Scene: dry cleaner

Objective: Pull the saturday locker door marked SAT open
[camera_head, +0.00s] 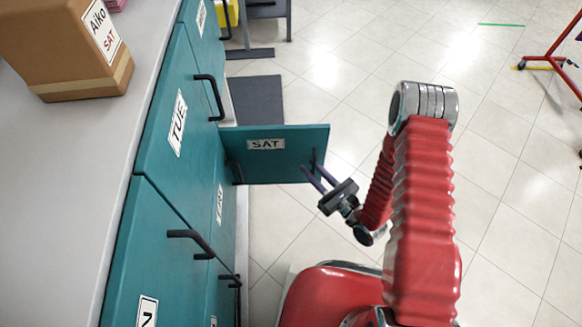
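The teal SAT door (285,168) stands swung out from the locker front, at a wide angle to it. Its white SAT label (265,144) faces me. A dark handle (315,157) sits near its free right edge. My gripper (311,168) is at this handle, coming from the lower right. Its two thin fingers are spread, with a visible gap between their tips. The tips overlap the handle in the view, and I cannot tell whether they touch it. The inside of the compartment is hidden behind the door.
The teal locker bank (150,215) runs along the left, with other shut doors, including TUE (178,123), and protruding dark handles. A cardboard box (65,50) marked Aiko SAT stands on the grey counter (50,190). A red-framed rack (550,62) stands far right.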

